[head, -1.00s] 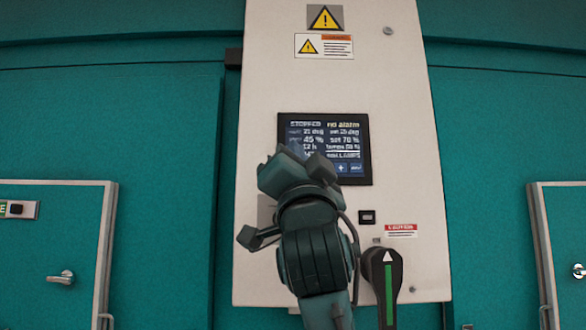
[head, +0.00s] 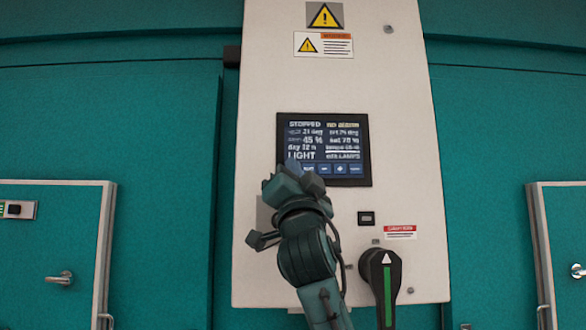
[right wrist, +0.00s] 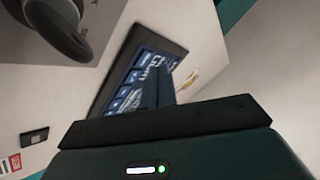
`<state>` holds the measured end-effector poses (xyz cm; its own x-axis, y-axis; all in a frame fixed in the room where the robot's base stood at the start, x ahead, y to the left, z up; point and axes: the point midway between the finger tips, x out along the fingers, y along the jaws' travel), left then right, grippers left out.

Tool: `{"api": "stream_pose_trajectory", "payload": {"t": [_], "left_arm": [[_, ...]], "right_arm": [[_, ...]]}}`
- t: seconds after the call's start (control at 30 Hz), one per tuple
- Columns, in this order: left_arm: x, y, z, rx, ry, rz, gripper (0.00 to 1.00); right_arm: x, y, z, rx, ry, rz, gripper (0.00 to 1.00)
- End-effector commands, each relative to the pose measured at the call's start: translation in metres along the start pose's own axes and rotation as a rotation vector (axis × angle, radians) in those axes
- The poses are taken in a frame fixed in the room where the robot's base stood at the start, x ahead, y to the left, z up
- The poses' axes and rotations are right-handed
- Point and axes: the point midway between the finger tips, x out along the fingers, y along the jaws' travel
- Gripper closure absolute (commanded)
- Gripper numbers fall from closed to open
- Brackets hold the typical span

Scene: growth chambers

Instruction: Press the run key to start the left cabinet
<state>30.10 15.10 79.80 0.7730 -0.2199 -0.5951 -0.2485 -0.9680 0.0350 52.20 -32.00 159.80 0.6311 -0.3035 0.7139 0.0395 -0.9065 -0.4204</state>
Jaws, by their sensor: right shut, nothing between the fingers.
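The control screen (head: 324,140) is a dark touch display on the white panel, and it reads STOPPED at its upper left. A row of small blue keys lies along its bottom edge; the leftmost part of that row is at or behind my right gripper (head: 285,172). The right gripper is shut and empty, with its tips at the screen's lower left corner. In the right wrist view the shut fingers (right wrist: 157,88) overlap the screen (right wrist: 135,75) near its blue keys. I cannot tell whether they touch it. My left gripper is not in view.
The white panel (head: 410,130) stands between teal cabinet walls. A black rotary handle with a green stripe (head: 385,285) sticks out at the lower right. A small black switch (head: 366,218) and a caution label (head: 400,231) sit above it. Framed doors with handles flank both sides.

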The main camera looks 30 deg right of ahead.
Motion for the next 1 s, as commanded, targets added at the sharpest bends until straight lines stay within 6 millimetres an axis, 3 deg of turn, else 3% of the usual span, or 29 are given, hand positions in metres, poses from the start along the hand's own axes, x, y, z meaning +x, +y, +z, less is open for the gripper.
{"api": "stream_pose_trajectory", "payload": {"t": [1.0], "left_arm": [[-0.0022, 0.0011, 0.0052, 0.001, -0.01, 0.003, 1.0]], "right_arm": [[-0.0001, -0.0001, -0.0001, 0.0, 0.0, 0.0, 1.0]]}}
